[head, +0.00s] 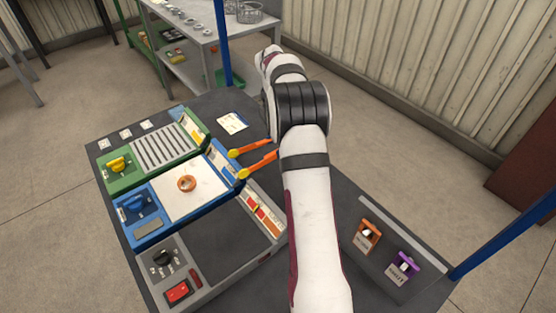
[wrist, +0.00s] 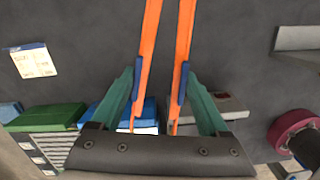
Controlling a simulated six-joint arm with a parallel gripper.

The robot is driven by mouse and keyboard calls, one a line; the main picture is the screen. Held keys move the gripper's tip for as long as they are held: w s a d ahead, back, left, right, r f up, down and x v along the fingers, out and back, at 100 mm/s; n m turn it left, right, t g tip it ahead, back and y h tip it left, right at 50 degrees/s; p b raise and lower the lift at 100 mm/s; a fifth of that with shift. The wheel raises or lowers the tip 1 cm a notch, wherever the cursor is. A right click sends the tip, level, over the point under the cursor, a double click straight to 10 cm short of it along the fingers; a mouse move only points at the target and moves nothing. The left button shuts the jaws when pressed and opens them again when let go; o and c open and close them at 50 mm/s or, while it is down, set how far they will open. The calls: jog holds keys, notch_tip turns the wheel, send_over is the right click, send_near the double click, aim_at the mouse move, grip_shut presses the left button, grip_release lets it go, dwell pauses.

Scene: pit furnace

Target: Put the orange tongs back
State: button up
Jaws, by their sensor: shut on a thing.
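The orange tongs (wrist: 152,40) show in the wrist view as two long orange arms, one against the blue pad of each finger. My gripper (wrist: 160,85) is shut on them, with its teal fingers outside the two arms. In the head view the tongs (head: 258,162) stick out left from behind my arm, their yellow tips above the blue unit's right edge. The fingers are hidden behind my arm there. An orange holder (head: 367,236) with a label stands on the right part of the table, with a purple holder (head: 402,268) beside it.
A green unit (head: 150,150), a blue unit (head: 147,228) with an orange ring (head: 187,183) on its white plate, and a grey unit (head: 205,290) fill the table's left side. A paper card (head: 232,123) lies behind. Blue posts (head: 222,45) rise at table corners.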

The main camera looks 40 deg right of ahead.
jog(key=d+f, duration=0.1)
jog(key=f, duration=0.3)
jog(key=s+d+f+m+y, duration=0.1)
jog(key=f, duration=0.3)
jog(key=s+d+f+m, duration=0.1)
jog(key=f, duration=0.4)
jog(key=shift+d, duration=0.2)
jog(key=shift+f, duration=0.1)
